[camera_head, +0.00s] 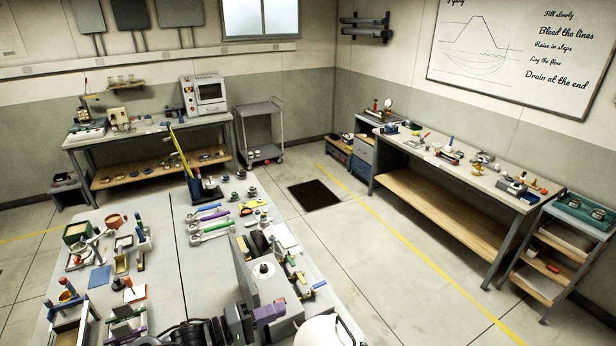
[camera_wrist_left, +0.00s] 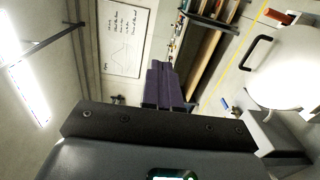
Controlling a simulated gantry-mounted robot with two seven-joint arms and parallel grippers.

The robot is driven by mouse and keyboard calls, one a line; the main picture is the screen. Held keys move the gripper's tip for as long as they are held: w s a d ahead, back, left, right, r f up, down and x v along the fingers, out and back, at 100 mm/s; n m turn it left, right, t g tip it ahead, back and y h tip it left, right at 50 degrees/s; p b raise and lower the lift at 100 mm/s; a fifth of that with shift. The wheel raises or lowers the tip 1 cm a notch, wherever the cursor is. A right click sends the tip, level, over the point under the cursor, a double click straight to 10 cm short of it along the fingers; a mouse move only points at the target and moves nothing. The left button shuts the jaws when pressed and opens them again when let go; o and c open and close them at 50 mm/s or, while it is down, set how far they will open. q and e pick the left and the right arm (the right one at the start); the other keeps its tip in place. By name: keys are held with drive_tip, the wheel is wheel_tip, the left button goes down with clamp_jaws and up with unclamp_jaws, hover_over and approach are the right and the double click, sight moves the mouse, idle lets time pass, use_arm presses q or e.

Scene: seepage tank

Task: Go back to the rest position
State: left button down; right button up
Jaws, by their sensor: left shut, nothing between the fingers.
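My left gripper (camera_head: 268,313) is at the bottom centre of the head view, its arm coming in low from the left. Its purple fingers are closed together with nothing between them. The fingers (camera_wrist_left: 163,86) also show in the left wrist view, pointing away from the camera. In the head view the gripper is in front of a grey box with a round knob (camera_head: 264,268); I cannot tell whether they touch. My right gripper is in neither view.
A white rounded vessel (camera_head: 322,333) is close right of the gripper; it also shows with a black handle in the left wrist view (camera_wrist_left: 287,68). The near table (camera_head: 165,235) holds wrenches, blocks and small tools. A side bench (camera_head: 470,172) stands right, across open floor (camera_head: 365,262).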

use_arm(q)
drive_tip(key=s+d+f+n+y+p, duration=0.25)
drive_tip(key=s+f+y, duration=0.25)
drive_tip(key=s+f, duration=1.2)
drive_tip(key=s+a+r+m+g+y, duration=0.2)
drive_tip(key=s+a+r+m+y, duration=0.1)
drive_tip(key=s+a+m+y, duration=0.2)
drive_tip(key=s+a+r+m+g+y, duration=0.3)
drive_tip(key=s+a+m+y, duration=0.2)
drive_tip(key=s+a, duration=0.3)
drive_tip(key=shift+s+a+r+m, duration=0.2)
drive_tip(key=shift+s+a+m, duration=0.25)
drive_tip(key=shift+s, duration=0.75)
